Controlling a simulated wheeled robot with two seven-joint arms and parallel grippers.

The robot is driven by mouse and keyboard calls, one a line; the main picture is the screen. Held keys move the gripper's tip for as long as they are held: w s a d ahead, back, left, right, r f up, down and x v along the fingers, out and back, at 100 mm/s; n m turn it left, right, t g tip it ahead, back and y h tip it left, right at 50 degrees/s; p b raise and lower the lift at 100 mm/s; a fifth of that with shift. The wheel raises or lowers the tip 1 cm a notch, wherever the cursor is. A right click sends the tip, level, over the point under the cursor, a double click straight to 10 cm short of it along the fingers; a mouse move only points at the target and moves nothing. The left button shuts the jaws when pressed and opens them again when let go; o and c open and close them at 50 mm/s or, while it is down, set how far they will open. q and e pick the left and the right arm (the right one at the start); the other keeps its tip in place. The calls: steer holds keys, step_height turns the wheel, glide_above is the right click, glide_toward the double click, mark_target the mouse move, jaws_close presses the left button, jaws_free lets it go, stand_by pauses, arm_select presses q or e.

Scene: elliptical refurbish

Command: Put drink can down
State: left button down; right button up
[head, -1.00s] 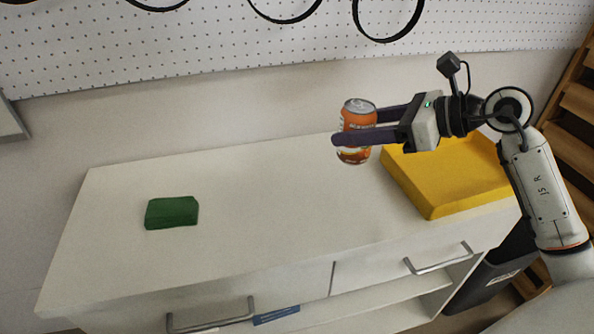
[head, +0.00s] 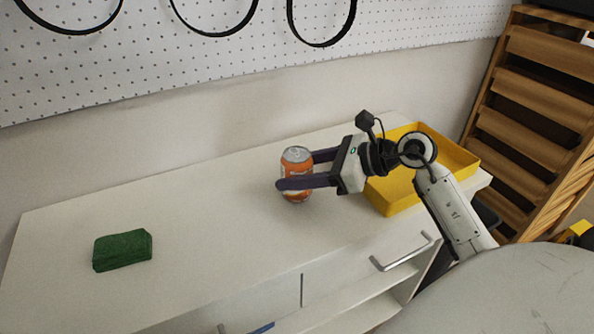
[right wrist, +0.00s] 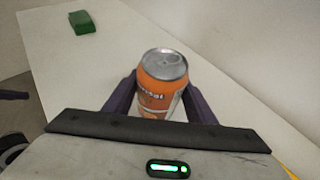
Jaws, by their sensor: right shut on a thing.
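The orange drink can (head: 297,160) is upright between the fingers of my right gripper (head: 292,181), which is shut on it. The can is at or just above the white cabinet top (head: 200,210); I cannot tell whether its base touches. In the right wrist view the can (right wrist: 162,83) stands between the two dark fingers of the right gripper (right wrist: 160,100), its silver lid facing the camera. Its lower part is hidden by the gripper body.
A yellow tray (head: 398,194) stands right of the can, under my right arm. A green block (head: 122,250) lies on the left of the cabinet top. The surface between block and can is clear. A pegboard (head: 230,50) is behind, and a wooden slatted rack (head: 530,100) at the right.

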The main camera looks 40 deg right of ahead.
steer(key=shift+f, duration=0.15)
steer(key=o, duration=1.3)
